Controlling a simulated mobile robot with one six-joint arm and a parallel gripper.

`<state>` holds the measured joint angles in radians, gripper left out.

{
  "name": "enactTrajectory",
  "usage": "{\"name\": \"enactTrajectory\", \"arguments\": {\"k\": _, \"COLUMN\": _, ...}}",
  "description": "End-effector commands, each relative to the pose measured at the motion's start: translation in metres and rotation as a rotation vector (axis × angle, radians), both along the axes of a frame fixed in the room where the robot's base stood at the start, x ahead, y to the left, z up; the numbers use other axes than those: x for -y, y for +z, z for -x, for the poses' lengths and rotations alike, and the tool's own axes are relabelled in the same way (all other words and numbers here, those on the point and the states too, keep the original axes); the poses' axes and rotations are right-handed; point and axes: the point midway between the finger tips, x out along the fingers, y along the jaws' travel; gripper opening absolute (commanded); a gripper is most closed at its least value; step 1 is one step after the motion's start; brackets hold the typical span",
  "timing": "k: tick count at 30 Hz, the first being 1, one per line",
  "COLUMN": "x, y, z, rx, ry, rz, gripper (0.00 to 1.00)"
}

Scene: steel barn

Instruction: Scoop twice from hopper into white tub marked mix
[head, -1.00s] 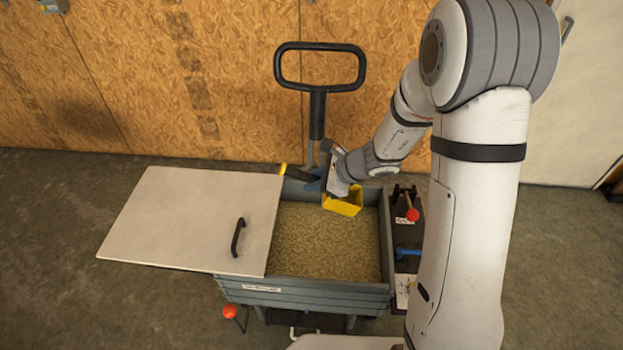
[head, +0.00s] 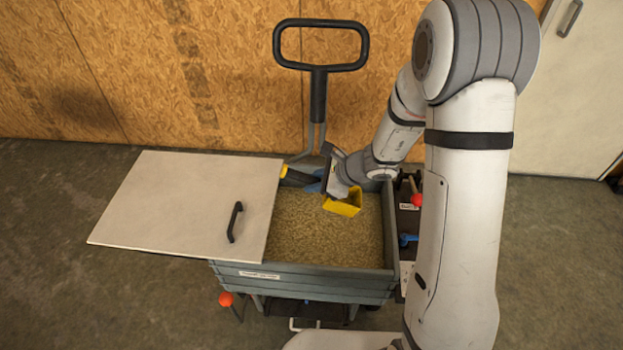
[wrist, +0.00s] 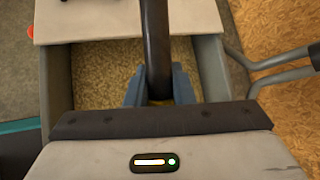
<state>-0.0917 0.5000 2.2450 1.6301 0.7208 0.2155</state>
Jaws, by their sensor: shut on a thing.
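The hopper (head: 300,275) is a grey bin filled with tan grain (head: 320,235). My gripper (head: 314,186) is over its back edge, with blue fingers shut on the black handle of a yellow scoop (head: 344,204). The scoop's yellow bowl is at the back right of the grain; I cannot tell whether it touches the grain or holds any. In the wrist view the black handle (wrist: 155,40) runs between the blue fingers, and the bowl is almost wholly hidden. No white tub marked mix shows in either view.
A pale lid (head: 180,205) with a black handle (head: 235,222) covers the hopper's left side. A tall black push handle (head: 319,70) rises behind. Red-knobbed (head: 417,200) and blue (head: 408,239) levers are at the right. A wooden wall (head: 150,70) stands behind; floor is clear at left.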

Motion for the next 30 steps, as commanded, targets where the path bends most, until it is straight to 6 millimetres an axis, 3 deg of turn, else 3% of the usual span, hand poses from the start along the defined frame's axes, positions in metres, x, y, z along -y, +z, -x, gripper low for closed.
{"name": "enactTrajectory", "arguments": {"k": 30, "x": 0.001, "y": -0.083, "z": 0.000, "rx": 0.001, "ry": -0.001, "rz": 0.000, "gripper": 0.03}}
